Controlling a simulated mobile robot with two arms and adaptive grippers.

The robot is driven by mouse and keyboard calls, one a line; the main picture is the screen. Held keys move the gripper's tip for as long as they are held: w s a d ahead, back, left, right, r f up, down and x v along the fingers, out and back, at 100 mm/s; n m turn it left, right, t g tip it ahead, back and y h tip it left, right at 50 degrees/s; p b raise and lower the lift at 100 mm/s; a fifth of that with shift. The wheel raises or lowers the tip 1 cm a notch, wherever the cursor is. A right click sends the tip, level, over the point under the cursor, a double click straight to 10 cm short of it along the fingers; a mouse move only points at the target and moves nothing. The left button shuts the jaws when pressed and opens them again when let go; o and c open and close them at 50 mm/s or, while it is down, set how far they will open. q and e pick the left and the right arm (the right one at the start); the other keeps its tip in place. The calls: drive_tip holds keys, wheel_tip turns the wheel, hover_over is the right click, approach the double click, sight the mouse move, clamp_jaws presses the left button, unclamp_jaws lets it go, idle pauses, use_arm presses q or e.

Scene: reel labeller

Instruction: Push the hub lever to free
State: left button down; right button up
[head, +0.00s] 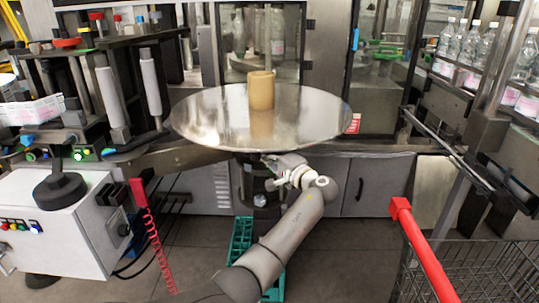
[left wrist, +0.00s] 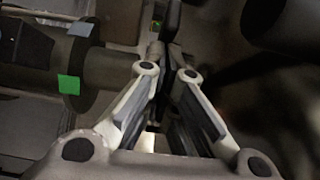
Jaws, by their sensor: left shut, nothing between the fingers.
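A wide, shiny round reel plate (head: 215,118) with a tan core (head: 261,90) standing on it is in the middle of the head view. The hub below it is partly hidden by the plate and my arm. My left gripper (head: 272,163) is just under the plate's front edge, beside the hub. In the left wrist view its fingers (left wrist: 168,62) are shut and empty, beside a dark round hub part (left wrist: 90,75) with a green mark (left wrist: 69,84) and a grey-blue mark (left wrist: 82,28). I cannot clearly pick out the lever or tell whether the fingers touch it. My right gripper is not in view.
A white control box (head: 70,225) with buttons stands at the left, with a red coiled cable (head: 155,250) beside it. A green crate (head: 240,240) is on the floor below my arm. A wire cart (head: 490,270) with a red handle (head: 425,250) is at the right.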

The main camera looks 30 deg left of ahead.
use_arm(q)
drive_tip(key=shift+s+a+p, duration=0.35)
drive_tip(key=shift+s+a, duration=0.4)
drive_tip(key=shift+a, duration=0.3)
